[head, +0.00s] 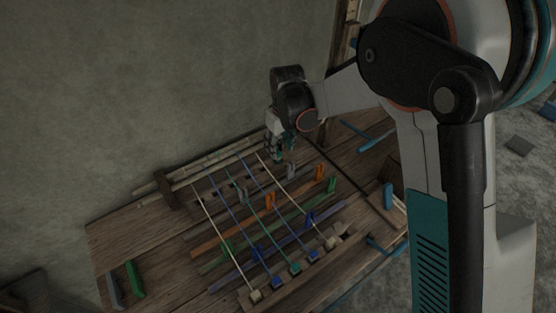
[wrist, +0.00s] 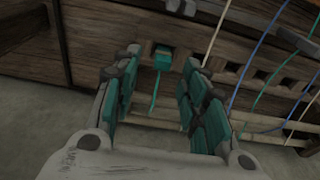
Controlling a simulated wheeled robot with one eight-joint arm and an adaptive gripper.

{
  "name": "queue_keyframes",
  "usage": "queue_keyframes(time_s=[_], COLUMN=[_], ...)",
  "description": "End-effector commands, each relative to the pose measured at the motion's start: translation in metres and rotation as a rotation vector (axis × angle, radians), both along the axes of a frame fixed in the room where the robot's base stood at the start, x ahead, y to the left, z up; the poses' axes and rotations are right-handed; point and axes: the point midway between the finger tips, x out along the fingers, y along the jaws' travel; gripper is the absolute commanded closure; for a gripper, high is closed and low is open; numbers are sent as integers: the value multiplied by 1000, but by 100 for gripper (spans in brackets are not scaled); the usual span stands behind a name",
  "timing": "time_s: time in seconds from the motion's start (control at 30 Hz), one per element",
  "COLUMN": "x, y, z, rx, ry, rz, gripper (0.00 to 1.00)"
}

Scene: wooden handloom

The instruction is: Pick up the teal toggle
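The teal toggle (wrist: 163,59) is a small block at a square hole in a wooden beam in the wrist view, with a short teal cord (wrist: 153,92) hanging from it. My gripper (wrist: 160,68) is open, with one teal-padded finger on each side of the toggle. Gaps show between the toggle and both fingers, so it is not held. In the head view my gripper (head: 281,148) points down at the loom's far right corner. There I cannot tell the toggle from my teal fingers.
A cream cord (wrist: 215,35) runs close to the right finger, with blue and teal cords beyond it. A grey clip (head: 291,171) stands near my gripper, and orange clips (head: 320,172) sit on slats nearby. Bamboo poles (head: 215,167) lie along the loom's back.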

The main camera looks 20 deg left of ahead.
Motion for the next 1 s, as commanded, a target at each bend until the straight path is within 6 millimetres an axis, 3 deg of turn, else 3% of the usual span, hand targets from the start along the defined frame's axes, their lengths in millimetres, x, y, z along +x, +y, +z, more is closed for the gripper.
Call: queue_keyframes(time_s=[0.3,0.57,0.6,0.77,1.0], x=[1,1,1,1,1], y=[6,6,6,6,6], z=[-45,-46,-46,-46,-46], rx=[0,0,0,0,0], ry=[0,0,0,0,0], rz=[0,0,0,0,0], gripper=[60,60,69,93,94])
